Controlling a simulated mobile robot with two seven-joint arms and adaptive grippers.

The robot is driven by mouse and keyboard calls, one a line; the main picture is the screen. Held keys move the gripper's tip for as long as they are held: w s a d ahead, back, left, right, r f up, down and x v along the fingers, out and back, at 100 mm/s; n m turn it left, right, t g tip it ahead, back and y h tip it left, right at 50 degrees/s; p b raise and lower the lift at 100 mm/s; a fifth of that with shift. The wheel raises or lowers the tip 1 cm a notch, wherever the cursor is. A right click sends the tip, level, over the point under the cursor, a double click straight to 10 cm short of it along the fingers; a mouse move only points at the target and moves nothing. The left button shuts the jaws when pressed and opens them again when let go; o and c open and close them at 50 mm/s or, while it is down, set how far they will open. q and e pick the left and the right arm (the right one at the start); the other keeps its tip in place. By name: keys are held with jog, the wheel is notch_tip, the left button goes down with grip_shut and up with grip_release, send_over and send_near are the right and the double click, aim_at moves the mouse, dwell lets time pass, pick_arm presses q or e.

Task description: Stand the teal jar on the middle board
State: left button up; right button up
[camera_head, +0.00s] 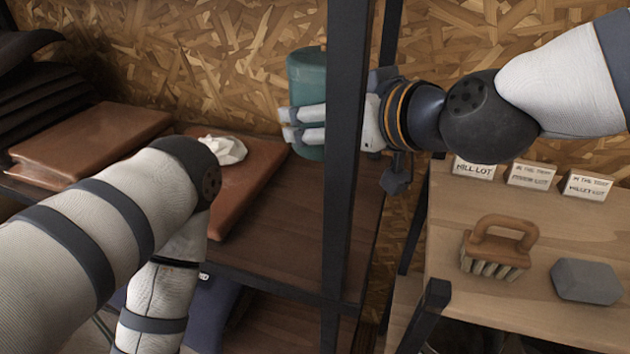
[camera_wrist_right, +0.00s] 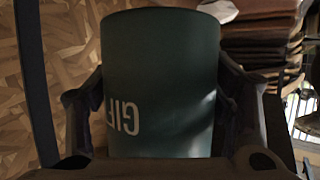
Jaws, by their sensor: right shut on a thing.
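The teal jar (camera_head: 306,78) is at the back of the dark shelf, left of a black post. My right gripper (camera_head: 291,124) reaches behind the post and is shut on the jar, which looks upright. In the right wrist view the jar (camera_wrist_right: 160,70) fills the space between the two fingers (camera_wrist_right: 160,112), and white lettering on it appears upside down. The brown shelf board (camera_head: 290,245) lies below the jar. I cannot tell whether the jar's base touches it. My left arm crosses the front left of the head view; its gripper is out of view.
The black post (camera_head: 345,150) stands close to my right wrist. Brown folded or flat pieces (camera_head: 95,140) and a crumpled white thing (camera_head: 224,150) lie left on the board. A wooden table at right holds a brush (camera_head: 497,250), grey block (camera_head: 586,281) and label blocks (camera_head: 530,176).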

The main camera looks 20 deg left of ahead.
jog(key=shift+a, duration=0.75)
pick_arm(q)
jog(key=shift+s+f+g+b, duration=0.5)
jog(key=shift+s+f+b, duration=0.5)
jog(key=shift+s+f, duration=0.2)
pick_arm(e)
notch_tip(320, 180, down, 12)
jog(key=shift+r, duration=0.1)
jog(key=o, duration=1.3)
jog(key=shift+d+f, duration=0.1)
jog(key=shift+f, duration=0.15)
jog(key=shift+c, duration=0.2)
